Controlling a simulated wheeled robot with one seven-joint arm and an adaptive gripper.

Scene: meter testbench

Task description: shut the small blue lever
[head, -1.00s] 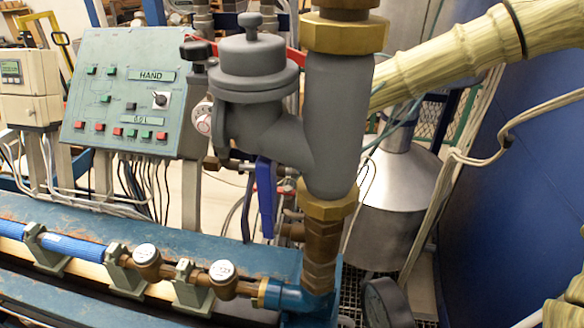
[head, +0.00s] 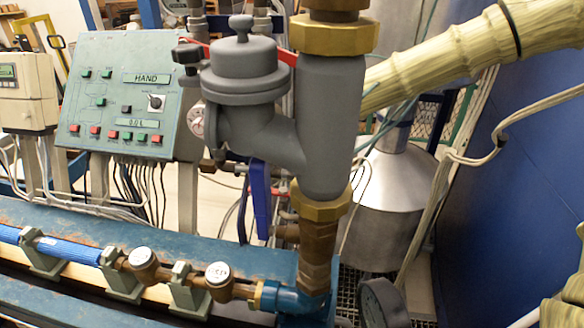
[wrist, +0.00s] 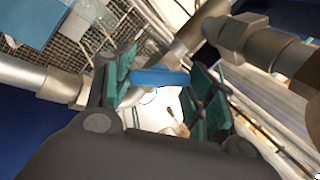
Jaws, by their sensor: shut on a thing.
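A small bright-blue lever (wrist: 160,77) shows in the wrist view, lying crosswise between the two green-padded fingers. My gripper (wrist: 164,88) is shut on it; the right finger partly covers its end. In the head view, a dark-blue lever (head: 260,200) hangs nearly upright below the grey valve body (head: 245,100). I cannot tell whether both views show the same lever.
A thick grey pipe with brass nuts (head: 330,120) stands beside the valve. A control panel (head: 125,95) is at the left. A blue bench (head: 190,240) carries brass meters (head: 143,260). A pressure gauge (head: 382,303) stands at the lower right. Metal pipe fittings (wrist: 270,45) crowd the wrist view.

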